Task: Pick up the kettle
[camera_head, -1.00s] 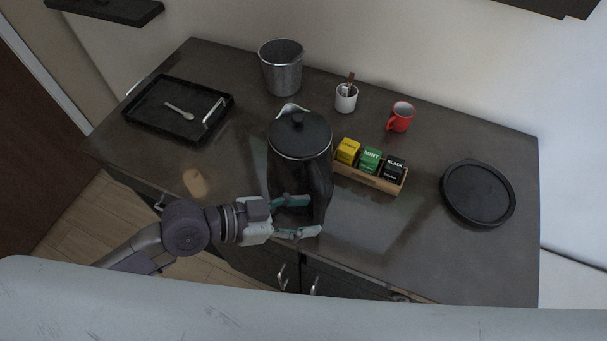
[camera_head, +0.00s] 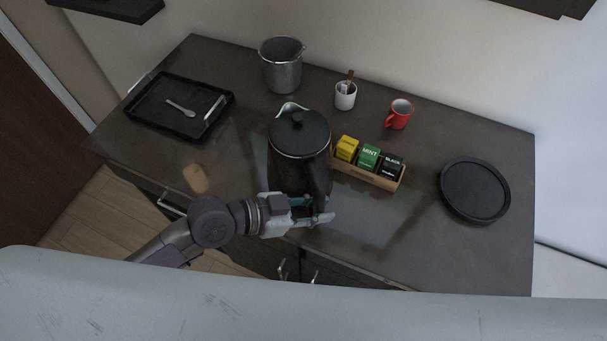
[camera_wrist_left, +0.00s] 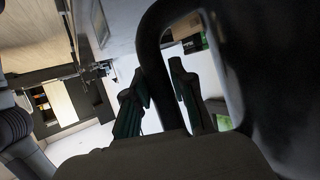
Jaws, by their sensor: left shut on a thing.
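The black kettle (camera_head: 300,140) has a round knobbed lid and a handle on its near side. It appears upright at the middle of the counter, and I cannot tell whether its base touches the top. My left gripper (camera_head: 314,209) is at the handle, its fingers on either side. In the left wrist view the handle (camera_wrist_left: 152,45) runs down between the two green-padded fingers (camera_wrist_left: 160,95), and the dark kettle body (camera_wrist_left: 285,80) fills the right side. The left gripper is shut on the handle. My right gripper is out of view.
A wooden tea box (camera_head: 370,178) stands close right of the kettle. A red mug (camera_head: 399,115), a white cup (camera_head: 345,96) and a metal bucket (camera_head: 282,72) stand behind. A black tray (camera_head: 150,122) is left, a round black tray (camera_head: 474,190) right. The front right counter (camera_head: 440,255) is clear.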

